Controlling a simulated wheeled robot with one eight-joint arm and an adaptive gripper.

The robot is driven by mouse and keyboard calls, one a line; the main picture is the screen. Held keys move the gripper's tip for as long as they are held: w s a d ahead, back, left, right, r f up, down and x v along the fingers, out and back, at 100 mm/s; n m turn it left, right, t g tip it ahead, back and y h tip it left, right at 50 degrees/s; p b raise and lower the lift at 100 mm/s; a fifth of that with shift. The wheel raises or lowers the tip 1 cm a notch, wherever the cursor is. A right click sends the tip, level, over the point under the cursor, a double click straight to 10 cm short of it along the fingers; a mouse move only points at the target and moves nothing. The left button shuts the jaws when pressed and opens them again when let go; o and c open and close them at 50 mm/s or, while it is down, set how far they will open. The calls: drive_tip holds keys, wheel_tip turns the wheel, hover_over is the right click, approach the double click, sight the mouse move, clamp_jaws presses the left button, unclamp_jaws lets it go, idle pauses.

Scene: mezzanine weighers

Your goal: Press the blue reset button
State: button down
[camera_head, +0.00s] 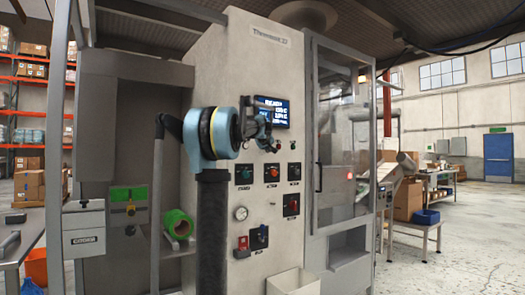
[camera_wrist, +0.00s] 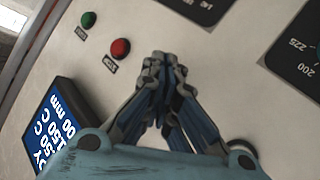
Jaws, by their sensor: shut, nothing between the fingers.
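My gripper (camera_head: 272,148) is shut and empty, close to the front of the pale machine panel (camera_head: 222,140), just below its lit screen. In the wrist view, its fingertips (camera_wrist: 160,62) are together over the panel, near a red button (camera_wrist: 120,47). A green button (camera_wrist: 88,19) is farther along the same line. A dark round button (camera_wrist: 242,148) shows partly behind my gripper on the right; its colour is hard to tell. No clearly blue button shows in this row; the gripper hides part of it. I cannot tell whether the fingertips touch the panel.
The lit screen (camera_wrist: 56,122) lies left of my gripper in the wrist view. Black dial plates (camera_wrist: 300,50) sit on the other side. Below are a gauge (camera_head: 240,213), a red switch (camera_head: 242,244) and a dark blue control (camera_head: 259,237). A glazed cabinet (camera_head: 342,140) stands right.

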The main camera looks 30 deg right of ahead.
drive_tip(key=shift+s, duration=0.2)
drive_tip(key=shift+s+d, duration=0.2)
drive_tip(key=shift+s, duration=2.3)
drive_tip(key=s+a+f+n+g+y, duration=0.15)
drive_tip(key=s+a+f, duration=0.25)
drive_tip(key=a+f, duration=0.6)
drive_tip(key=s+a+f+g+y, duration=0.1)
drive_tip(key=s+a+f+y, duration=0.35)
drive_tip(key=a, duration=0.85)
drive_tip(key=s+a+f+g+y, duration=0.1)
drive_tip(key=s+a+f, duration=0.1)
drive_tip(key=a+f, duration=0.9)
drive_tip(key=s+a+f+g, duration=0.2)
drive_tip(key=s+a+f, duration=0.3)
drive_tip(key=s+f, duration=0.4)
drive_tip(key=s+a+f+g+y, duration=0.1)
drive_tip(key=s+a+f, duration=0.5)
drive_tip(key=s+f, duration=0.4)
drive_tip(key=s+a+f+g+y, duration=0.1)
drive_tip(key=s+a+f+g, duration=0.1)
drive_tip(key=s+a+f, duration=0.4)
drive_tip(key=s+f+n, duration=0.1)
drive_tip(key=s+f, duration=0.2)
drive_tip(key=s, duration=0.1)
drive_tip(key=shift+a+f+g, duration=0.2)
drive_tip(key=shift+a+g, duration=0.05)
drive_tip(key=shift+g, duration=0.1)
